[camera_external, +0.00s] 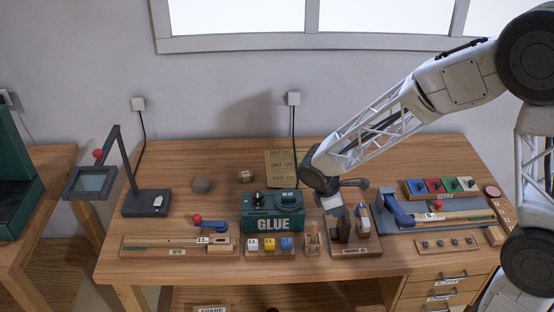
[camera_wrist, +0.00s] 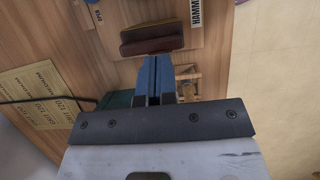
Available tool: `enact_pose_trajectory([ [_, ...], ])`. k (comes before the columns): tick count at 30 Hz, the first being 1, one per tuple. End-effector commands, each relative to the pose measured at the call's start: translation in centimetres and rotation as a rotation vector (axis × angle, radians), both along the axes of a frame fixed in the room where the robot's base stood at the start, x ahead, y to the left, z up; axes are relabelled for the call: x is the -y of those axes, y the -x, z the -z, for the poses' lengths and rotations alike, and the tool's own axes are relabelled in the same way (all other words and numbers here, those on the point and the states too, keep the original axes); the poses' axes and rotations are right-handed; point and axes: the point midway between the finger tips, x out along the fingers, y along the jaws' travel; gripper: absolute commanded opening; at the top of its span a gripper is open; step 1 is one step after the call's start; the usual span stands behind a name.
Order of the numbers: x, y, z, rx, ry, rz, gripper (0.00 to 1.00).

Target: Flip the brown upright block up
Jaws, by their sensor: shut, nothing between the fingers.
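The brown block (camera_external: 343,232) stands on a wooden board (camera_external: 369,244) right of the glue box in the external view. In the wrist view, the brown block (camera_wrist: 150,36) shows as a dark reddish-brown piece just beyond my fingertips, with a lighter wooden base around it. My gripper (camera_wrist: 153,60) is shut and empty, its blue fingers together and pointing at the block. In the external view, my gripper (camera_external: 335,208) hangs just above and behind the block. Whether the fingertips touch it I cannot tell.
A green glue box (camera_external: 273,212) stands left of the block, with a small wooden stand (camera_external: 312,238) between them. A blue-handled tool (camera_external: 397,209) on a grey mat is at the right. A desk lamp (camera_external: 146,201) stands far left. The table's front edge is close.

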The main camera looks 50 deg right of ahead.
Motion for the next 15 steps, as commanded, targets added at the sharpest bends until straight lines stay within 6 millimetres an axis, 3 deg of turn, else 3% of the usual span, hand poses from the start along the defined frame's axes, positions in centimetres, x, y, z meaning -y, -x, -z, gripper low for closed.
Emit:
enact_pose_trajectory([
  [9, 2.3, 2.3, 0.0, -0.001, 0.001, 0.002, 0.0],
  [15, 2.7, 2.8, 0.1, -0.001, 0.0, 0.0, 0.0],
])
